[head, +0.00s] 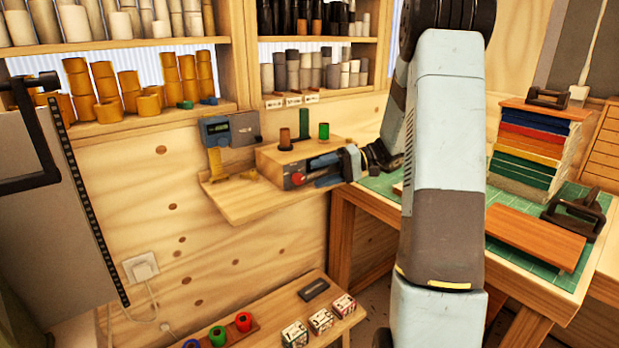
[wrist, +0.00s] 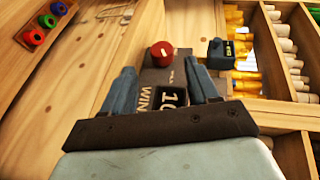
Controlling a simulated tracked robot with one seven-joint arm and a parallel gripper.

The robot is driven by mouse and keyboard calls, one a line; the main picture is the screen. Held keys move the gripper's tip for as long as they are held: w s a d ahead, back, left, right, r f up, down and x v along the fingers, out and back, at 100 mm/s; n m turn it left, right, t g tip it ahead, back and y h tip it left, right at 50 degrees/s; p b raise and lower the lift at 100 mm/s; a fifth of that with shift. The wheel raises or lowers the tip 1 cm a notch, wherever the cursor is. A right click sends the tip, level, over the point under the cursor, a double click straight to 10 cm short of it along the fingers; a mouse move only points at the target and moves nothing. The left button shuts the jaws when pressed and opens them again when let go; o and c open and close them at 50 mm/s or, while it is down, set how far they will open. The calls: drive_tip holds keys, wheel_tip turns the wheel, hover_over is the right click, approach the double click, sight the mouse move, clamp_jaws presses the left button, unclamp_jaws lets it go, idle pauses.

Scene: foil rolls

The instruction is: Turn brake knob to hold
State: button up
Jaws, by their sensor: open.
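The red brake knob (head: 298,178) is on the front of a wooden winder box (head: 290,160) on a wall shelf. In the wrist view the round red knob (wrist: 162,50) carries a pale mark and sits on a dark panel (wrist: 160,77) with partly hidden white lettering. The lettering near the knob is too small to read surely. My gripper (head: 322,170) is at the box front, close to the knob. In the wrist view my gripper (wrist: 162,75) is open, its blue fingers on either side of the panel. The knob shows beyond the fingertips, apart from them.
A brown spool (head: 285,138) and a green spool (head: 324,131) stand on the box. A grey-blue display unit (head: 230,129) is left of it. Shelves of rolls (head: 120,90) are above. A low bench (head: 280,318) with coloured rolls is below. A worktable (head: 390,195) is at right.

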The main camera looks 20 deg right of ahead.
drive_tip(key=v, duration=0.9)
drive_tip(key=s+a+r+g+h, duration=0.1)
drive_tip(key=s+a+r+h, duration=0.25)
drive_tip(key=s+a, duration=0.25)
drive_tip(key=s+a+r+g+h, duration=0.1)
drive_tip(key=s+a+r+h, duration=0.1)
drive_tip(key=s+a+h, duration=0.35)
drive_tip(key=s+a+r+t+h, duration=0.1)
drive_tip(key=s+t+h, duration=0.2)
drive_tip(key=s, duration=0.5)
drive_tip(key=s+a+r+t+h, duration=0.2)
drive_tip(key=s+t+h, duration=0.1)
drive_tip(key=s, duration=0.5)
drive_tip(key=shift+s, duration=0.25)
